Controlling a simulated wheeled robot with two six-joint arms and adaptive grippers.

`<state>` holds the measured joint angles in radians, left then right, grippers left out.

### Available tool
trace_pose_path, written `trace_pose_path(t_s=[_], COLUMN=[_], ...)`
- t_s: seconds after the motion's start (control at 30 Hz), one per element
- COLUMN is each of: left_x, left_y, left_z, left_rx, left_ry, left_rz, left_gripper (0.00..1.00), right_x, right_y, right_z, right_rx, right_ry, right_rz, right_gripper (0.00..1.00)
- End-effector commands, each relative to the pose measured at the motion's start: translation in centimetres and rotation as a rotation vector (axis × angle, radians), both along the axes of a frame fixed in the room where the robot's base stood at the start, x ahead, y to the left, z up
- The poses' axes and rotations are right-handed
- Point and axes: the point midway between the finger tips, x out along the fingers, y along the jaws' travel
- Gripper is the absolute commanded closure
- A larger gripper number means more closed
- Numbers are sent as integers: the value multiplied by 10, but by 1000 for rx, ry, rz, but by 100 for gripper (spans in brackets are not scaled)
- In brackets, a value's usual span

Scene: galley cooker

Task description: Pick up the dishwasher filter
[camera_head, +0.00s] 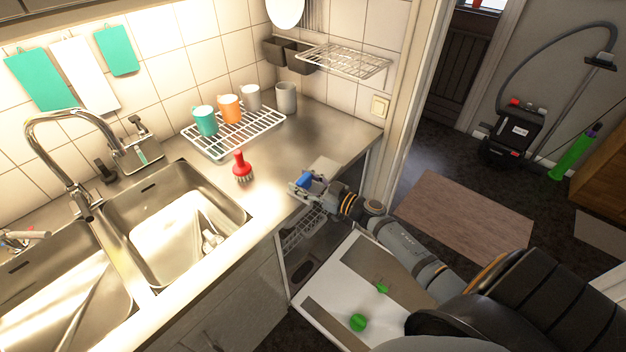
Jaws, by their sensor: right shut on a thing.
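My right gripper (318,193) is above the front edge of the steel counter, over the open dishwasher. It is shut on a small blue and grey thing, which I take to be the dishwasher filter (305,180); its shape is partly hidden by the fingers. The dishwasher's door (338,296) is folded down, with its pale inner side up. A wire rack (303,228) shows inside the dishwasher, and the floor of the tub lies in shade below it. My left gripper is not in view.
A red brush (242,167) stands on the counter between the double sink (178,222) and the dish rack (233,133) with mugs. Green pieces (358,322) lie on the open door. A rug (463,222) and a vacuum cleaner (517,134) are at the right.

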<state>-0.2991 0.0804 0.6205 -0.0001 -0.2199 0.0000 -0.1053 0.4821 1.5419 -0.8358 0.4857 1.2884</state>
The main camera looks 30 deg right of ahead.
Motion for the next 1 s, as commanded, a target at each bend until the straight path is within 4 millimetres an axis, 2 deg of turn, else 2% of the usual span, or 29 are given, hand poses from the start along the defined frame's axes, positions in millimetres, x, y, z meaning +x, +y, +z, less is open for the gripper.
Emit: trace_pose_path(t_s=[0.27, 0.37, 0.47, 0.73, 0.8, 0.87, 0.93, 1.0], left_x=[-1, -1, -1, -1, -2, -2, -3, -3], left_y=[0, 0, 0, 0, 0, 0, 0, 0], left_z=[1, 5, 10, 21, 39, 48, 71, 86], left_rx=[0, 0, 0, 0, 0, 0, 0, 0], left_ry=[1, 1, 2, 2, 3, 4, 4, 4], left_rz=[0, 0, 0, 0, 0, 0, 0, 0], left_gripper=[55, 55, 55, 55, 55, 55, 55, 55], right_x=[0, 0, 0, -51, -62, -72, -85, -98], right_y=[0, 0, 0, 12, 15, 16, 20, 22], right_z=[4, 14, 32, 93, 104, 108, 120, 124], right_rx=[-1, -4, -4, -5, 1, 2, 4, 4], right_ry=[-2, -2, -4, 4, 8, 8, 8, 8], right_rz=[1, 1, 2, 7, 4, 3, 2, 0], right_gripper=[80, 80, 80, 80, 80, 80, 80, 80])
